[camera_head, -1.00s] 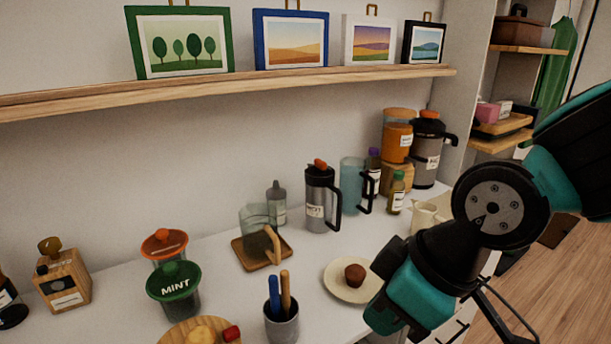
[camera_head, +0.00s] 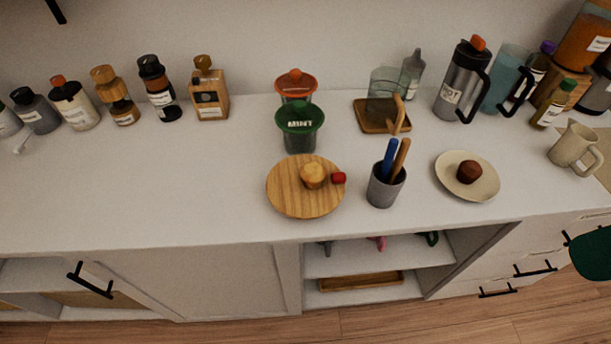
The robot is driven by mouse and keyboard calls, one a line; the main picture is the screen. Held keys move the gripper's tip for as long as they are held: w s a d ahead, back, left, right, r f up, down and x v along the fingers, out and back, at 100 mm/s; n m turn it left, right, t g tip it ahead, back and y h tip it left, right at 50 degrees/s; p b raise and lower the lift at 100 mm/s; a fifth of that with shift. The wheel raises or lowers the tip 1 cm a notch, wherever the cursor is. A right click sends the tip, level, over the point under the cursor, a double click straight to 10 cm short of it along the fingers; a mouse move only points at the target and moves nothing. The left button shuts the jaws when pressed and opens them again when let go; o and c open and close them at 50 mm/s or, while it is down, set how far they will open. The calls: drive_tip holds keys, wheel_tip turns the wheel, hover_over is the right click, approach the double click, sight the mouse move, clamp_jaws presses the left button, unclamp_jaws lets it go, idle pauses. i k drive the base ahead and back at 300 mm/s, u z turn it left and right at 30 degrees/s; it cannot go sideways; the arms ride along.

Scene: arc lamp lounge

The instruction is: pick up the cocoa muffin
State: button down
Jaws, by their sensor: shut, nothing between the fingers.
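The cocoa muffin (camera_head: 469,171) is small and dark brown. It sits on a cream plate (camera_head: 452,187) on the right part of the white counter. Nothing touches it or covers it. A paler golden muffin (camera_head: 313,174) sits on a round wooden board (camera_head: 290,203) to the left, beside a small red item (camera_head: 339,178).
A grey cup (camera_head: 384,190) with blue and wooden handles stands between board and plate. A cream jug (camera_head: 574,149) is right of the plate. A steel press pot (camera_head: 462,82) stands behind. The counter's left front (camera_head: 130,190) is clear.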

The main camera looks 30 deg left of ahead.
sight(468, 171)
drive_tip(key=z, duration=1.25)
drive_tip(key=i, duration=0.45)
drive_tip(key=u, duration=2.25)
